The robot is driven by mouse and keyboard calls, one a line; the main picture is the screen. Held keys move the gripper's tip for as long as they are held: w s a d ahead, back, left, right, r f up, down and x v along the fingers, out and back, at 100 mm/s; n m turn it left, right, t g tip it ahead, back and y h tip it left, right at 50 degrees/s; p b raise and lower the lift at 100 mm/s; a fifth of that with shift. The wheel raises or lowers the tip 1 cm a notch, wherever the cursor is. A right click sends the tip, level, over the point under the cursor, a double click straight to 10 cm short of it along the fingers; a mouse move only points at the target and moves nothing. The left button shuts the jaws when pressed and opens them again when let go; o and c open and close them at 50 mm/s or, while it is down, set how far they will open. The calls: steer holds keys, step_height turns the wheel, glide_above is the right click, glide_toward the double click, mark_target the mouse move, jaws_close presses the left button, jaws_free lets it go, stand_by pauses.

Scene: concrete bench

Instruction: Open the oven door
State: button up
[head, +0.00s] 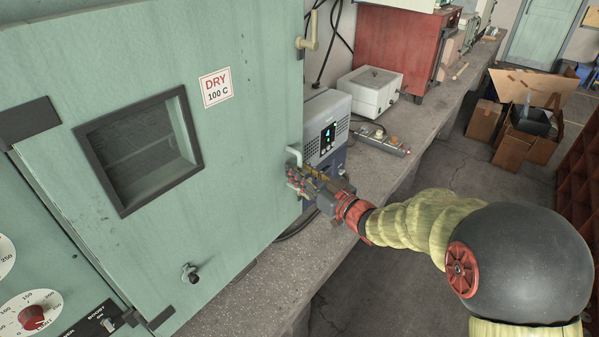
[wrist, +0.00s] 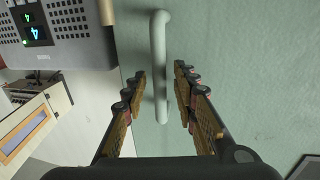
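The oven door (head: 245,135) is pale green with a dark-framed window (head: 138,150) and a "DRY 100 C" label. It appears closed. Its pale bar handle (head: 293,154) stands at the door's right edge. My gripper (head: 303,180) is at the handle and partly hides its lower part in the head view. In the wrist view, my gripper (wrist: 160,73) is open, with one finger on each side of the handle (wrist: 158,50). Gaps show between the handle and both fingers. The door face (wrist: 235,65) lies behind them.
A grey-blue instrument (head: 325,125) with a lit display stands on the bench close beside the handle. A white box device (head: 370,92) and a power strip (head: 381,140) are farther back. A small latch knob (head: 190,273) sits low on the door.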

steer(key=shift+c, duration=1.1)
jaws_close()
